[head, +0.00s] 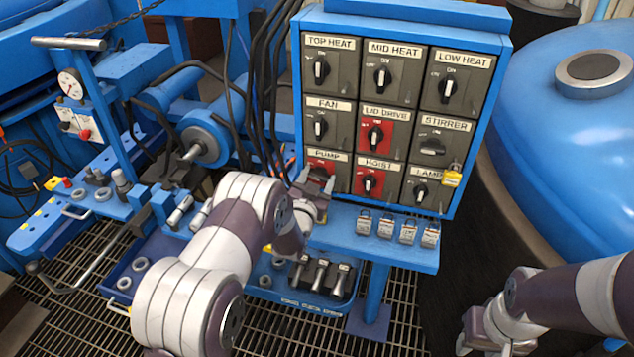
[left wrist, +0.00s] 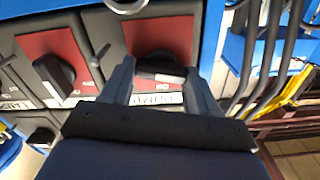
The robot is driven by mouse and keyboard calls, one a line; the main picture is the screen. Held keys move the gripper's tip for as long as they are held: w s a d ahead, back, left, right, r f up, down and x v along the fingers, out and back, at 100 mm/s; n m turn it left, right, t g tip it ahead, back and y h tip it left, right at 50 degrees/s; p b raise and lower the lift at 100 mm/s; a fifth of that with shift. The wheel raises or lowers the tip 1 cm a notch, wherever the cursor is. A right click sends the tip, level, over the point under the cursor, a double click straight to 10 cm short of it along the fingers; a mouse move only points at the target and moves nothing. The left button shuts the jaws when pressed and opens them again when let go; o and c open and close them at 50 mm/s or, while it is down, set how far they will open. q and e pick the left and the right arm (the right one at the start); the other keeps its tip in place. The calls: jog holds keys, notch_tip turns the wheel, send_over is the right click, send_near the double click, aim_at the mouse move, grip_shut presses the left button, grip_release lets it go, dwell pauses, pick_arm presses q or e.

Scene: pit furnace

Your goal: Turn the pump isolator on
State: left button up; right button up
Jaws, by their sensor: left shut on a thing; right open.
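The pump isolator (head: 328,161) is the lower left switch on the blue switch box, with a red plate and a "PUMP" label. My left gripper (head: 314,186) is at this switch and covers much of it in the head view. In the left wrist view, upside down, the pump knob (left wrist: 160,68) is black with a white mark and appears to lie crosswise between the fingers of my left gripper (left wrist: 158,82). The fingers are shut on it. My right gripper (head: 484,328) is open and empty at the lower right, away from the box.
The hoist isolator (head: 368,183) is just right of the pump, also with a red plate. Several padlocks (head: 386,229) hang along the blue shelf below the box. A yellow padlock (head: 452,179) is by the lamp switch. A large blue vessel (head: 575,130) stands at right.

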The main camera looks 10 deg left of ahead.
pick_arm(q)
jog(key=m+b, duration=0.2)
jog(key=m, duration=0.2)
jog(key=shift+d+f+m, duration=0.1)
jog(key=shift+f+m, duration=0.05)
jog(key=shift+m, duration=0.15)
jog(key=m+b, duration=0.2)
jog(key=m, duration=0.1)
jog(key=shift+m, duration=0.3)
jog(key=m+b, duration=0.1)
jog(key=m, duration=0.2)
jog(key=shift+f+b, duration=0.1)
jog(key=shift+b, duration=0.25)
jog(key=shift+m+b, duration=0.65)
jog(key=shift+m, duration=1.25)
jog(key=o, duration=1.1)
jog(key=shift+d, duration=0.1)
jog(key=shift+c, duration=0.2)
jog(key=shift+s, duration=0.1)
jog(key=s, duration=1.2)
jog(key=shift+s+a+p, duration=0.25)
jog(key=shift+s+p, duration=0.05)
jog(key=shift+p, duration=0.05)
